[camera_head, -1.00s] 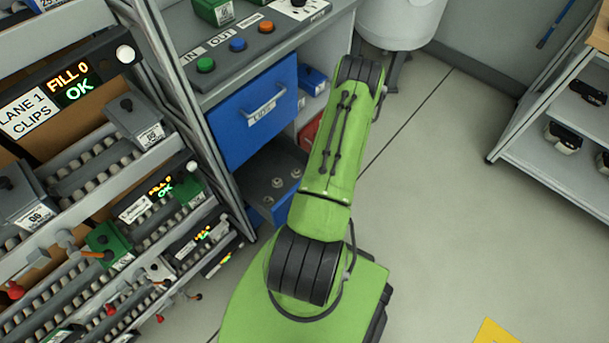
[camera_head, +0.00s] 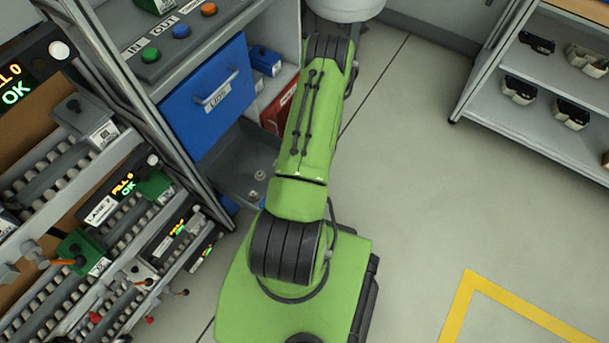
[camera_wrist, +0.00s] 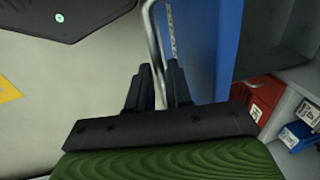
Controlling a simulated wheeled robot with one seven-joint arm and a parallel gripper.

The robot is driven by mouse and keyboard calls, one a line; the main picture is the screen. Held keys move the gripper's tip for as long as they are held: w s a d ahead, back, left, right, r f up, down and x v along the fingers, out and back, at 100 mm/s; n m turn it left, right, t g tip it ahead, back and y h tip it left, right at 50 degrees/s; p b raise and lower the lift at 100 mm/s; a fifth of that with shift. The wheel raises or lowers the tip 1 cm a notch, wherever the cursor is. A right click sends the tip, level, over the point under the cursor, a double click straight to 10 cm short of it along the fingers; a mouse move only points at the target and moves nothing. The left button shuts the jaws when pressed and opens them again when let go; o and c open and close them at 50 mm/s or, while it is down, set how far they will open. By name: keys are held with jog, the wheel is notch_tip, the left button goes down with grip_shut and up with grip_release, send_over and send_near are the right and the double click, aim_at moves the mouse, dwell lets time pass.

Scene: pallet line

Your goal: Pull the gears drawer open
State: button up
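A blue upper drawer (camera_head: 210,98) with a metal handle and a small unreadable label is in the head view. Below it a dark grey drawer interior (camera_head: 236,160) with small metal parts shows, partly hidden by my arm. In the wrist view a blue drawer front (camera_wrist: 216,50) stands edge-on, with a dark interior behind it, so this drawer looks at least partly out. Its metal handle (camera_wrist: 152,35) runs down between the fingers of my gripper (camera_wrist: 160,88), which look closed on it. The label there is too slanted to read. My gripper is hidden in the head view.
A red bin (camera_head: 278,108) and a blue bin (camera_head: 264,62) sit beside the upper drawer. The sloped roller rack (camera_head: 60,165) stands close on the left. A grey shelf (camera_head: 535,125) stands at the right. The floor (camera_head: 410,190) between is clear.

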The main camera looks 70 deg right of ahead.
jog(key=shift+o, duration=1.4)
notch_tip(320, 180, up, 16)
jog(key=s+p, duration=0.2)
jog(key=p, duration=0.3)
jog(key=shift+s+a+f, duration=0.25)
jog(key=shift+s+a, duration=0.1)
jog(key=shift+s, duration=0.05)
